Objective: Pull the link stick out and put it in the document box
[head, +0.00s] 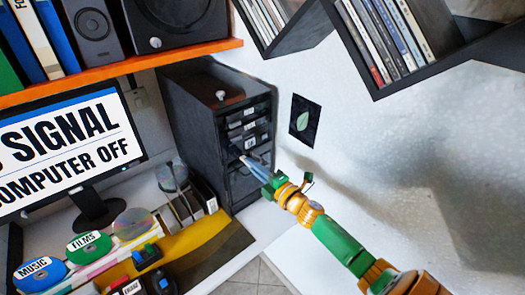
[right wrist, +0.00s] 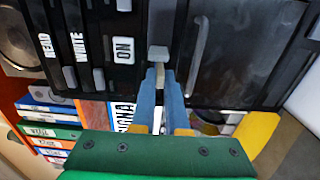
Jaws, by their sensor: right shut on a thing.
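The black computer tower (head: 195,125) stands on the desk against the wall, its front panel facing right. My right gripper (head: 246,161) reaches that panel with its blue fingers. In the right wrist view, the gripper (right wrist: 160,76) is shut on a small grey stick (right wrist: 158,54), which I take as the link stick. The stick stands at the panel beside the "ON" label; how far it sits in its slot is hidden. I cannot tell which container is the document box. My left gripper is out of view.
A monitor (head: 65,145) reading "SIGNAL" and "COMPUTER OFF" stands left of the tower. Disc holders (head: 185,205) and labelled discs (head: 90,246) crowd the desk. An orange-edged shelf (head: 150,62) hangs above. The wall at right is mostly clear below the black disc shelves (head: 425,72).

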